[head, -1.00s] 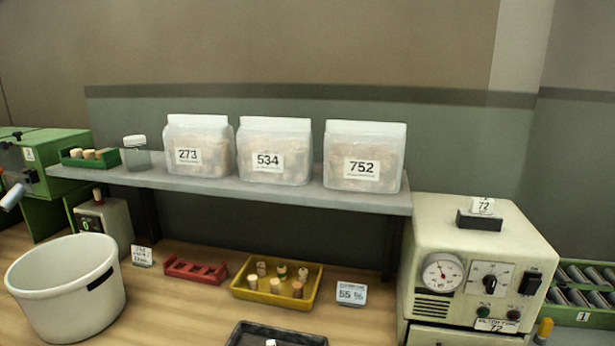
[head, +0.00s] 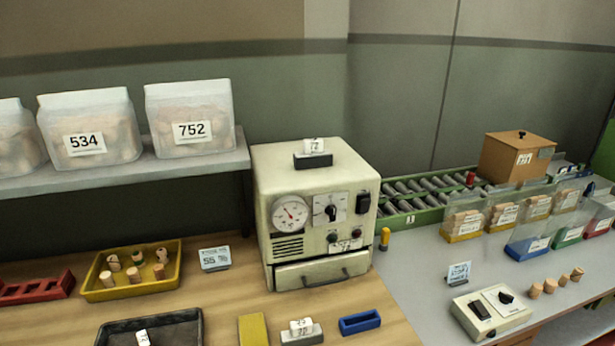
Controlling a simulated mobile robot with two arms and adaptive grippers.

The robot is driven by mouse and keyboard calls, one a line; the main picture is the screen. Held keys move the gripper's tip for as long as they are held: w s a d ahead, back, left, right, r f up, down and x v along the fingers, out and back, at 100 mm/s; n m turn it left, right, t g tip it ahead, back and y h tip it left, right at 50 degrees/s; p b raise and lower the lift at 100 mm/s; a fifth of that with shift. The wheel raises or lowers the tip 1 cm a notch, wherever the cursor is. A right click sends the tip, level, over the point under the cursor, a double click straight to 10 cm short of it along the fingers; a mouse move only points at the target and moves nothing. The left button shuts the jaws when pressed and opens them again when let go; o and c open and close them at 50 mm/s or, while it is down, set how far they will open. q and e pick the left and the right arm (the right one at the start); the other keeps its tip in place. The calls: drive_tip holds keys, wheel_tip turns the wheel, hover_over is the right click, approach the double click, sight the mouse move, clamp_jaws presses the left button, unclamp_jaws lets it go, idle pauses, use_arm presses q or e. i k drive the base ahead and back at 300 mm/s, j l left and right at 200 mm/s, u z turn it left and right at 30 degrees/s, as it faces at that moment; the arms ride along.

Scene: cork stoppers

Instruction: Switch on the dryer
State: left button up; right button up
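The dryer (head: 300,180) looks to be the cream metal box at the middle of the head view, standing at the back of the wooden bench. Two small round buttons or lamps sit below the dial, above a label. I cannot tell the switch's position. Neither of my grippers is in view.
A yellow tray (head: 100,293) with several corks and a red rack (head: 35,289) are left of the dryer. A blue holder (head: 360,322) and a yellow block (head: 253,330) lie in front. A roller conveyor (head: 425,193) and a switch box (head: 490,311) are to the right.

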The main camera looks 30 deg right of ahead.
sight(364, 205)
drive_tip(key=z, duration=1.25)
